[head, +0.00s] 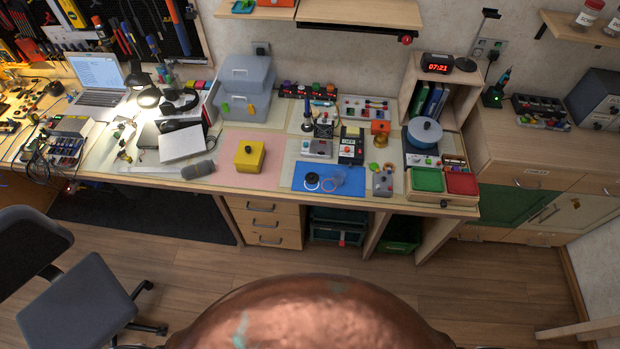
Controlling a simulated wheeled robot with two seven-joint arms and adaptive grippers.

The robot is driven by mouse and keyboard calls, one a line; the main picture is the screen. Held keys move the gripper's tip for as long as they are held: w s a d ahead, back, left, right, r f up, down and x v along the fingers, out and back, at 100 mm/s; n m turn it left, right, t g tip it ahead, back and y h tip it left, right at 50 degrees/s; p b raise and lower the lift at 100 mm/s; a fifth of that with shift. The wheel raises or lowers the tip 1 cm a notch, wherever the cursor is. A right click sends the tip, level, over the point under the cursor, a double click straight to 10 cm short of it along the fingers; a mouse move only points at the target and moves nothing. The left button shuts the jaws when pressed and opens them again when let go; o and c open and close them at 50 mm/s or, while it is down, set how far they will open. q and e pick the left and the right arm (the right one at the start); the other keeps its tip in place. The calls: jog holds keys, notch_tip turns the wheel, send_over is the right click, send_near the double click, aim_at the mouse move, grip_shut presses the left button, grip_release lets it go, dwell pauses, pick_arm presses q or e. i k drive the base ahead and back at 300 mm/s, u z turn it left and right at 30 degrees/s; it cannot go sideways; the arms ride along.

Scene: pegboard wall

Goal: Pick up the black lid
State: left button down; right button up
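A small round black lid (312,179) with a pale centre lies on the blue mat (350,188) near the front of the workbench. An orange ring (329,185) lies just to its right. A bluish, see-through round container (338,177) stands beside the ring. The lid looks uncovered from above. Neither of my grippers shows in the head view, so I cannot see whether they are open or shut.
A yellow box (249,156) sits on the pink mat (270,178) left of the blue mat. A grey device (383,184) stands to its right, then green (429,180) and red (462,184) trays. An office chair (75,305) is at left. Floor before the drawers is clear.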

aim_at(311, 177)
jog(key=k, duration=1)
jog(key=u, duration=0.95)
jog(key=i, duration=2.75)
jog(key=z, duration=1.15)
